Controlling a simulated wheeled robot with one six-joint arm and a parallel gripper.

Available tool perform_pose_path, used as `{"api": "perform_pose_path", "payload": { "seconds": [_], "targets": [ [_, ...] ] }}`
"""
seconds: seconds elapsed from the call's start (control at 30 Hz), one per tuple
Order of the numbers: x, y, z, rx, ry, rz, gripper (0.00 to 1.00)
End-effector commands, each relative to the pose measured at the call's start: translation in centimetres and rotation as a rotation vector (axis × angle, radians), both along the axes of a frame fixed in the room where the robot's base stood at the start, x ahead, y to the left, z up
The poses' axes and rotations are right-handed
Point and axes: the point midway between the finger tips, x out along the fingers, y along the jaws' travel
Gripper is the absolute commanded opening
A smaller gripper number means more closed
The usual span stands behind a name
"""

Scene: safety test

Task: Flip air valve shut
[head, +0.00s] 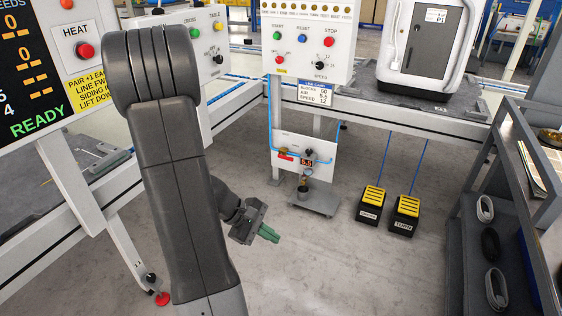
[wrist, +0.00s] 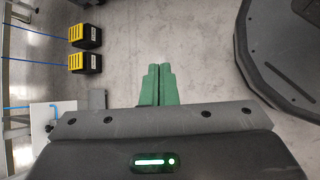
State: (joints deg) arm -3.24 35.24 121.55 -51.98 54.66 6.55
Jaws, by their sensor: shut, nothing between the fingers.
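The air panel (head: 322,160) is a white board low on the stand, with blue hose along its edges. On its left is a small brass fitting with a red lever or tag (head: 286,156), which looks like the air valve. It is too small to tell how its handle is turned. A black knob and a small display (head: 306,162) sit to its right. My gripper (head: 270,235) is in front of the panel, lower and to the left, apart from it. Its green fingers are together and empty, as the wrist view (wrist: 158,75) also shows.
Two yellow-topped pedals (head: 370,203) stand on the floor right of the panel; they also show in the wrist view (wrist: 85,63). A dark shelf cart (head: 510,130) stands at the right. A control box (head: 310,40) is above the panel. Bare floor (head: 310,260) lies around my gripper.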

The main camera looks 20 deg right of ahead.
Motion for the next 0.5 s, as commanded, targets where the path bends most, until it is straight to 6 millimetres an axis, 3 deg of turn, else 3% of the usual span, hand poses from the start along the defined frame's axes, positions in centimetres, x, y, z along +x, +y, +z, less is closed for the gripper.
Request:
{"api": "perform_pose_path", "payload": {
  "seconds": [0.23,0.5],
  "targets": [
    [6.0,-1.4,-5.4,-0.201,0.185,0.251,0.00],
    [11.7,-1.0,-13.4,-0.381,0.331,0.556,0.00]
  ]
}}
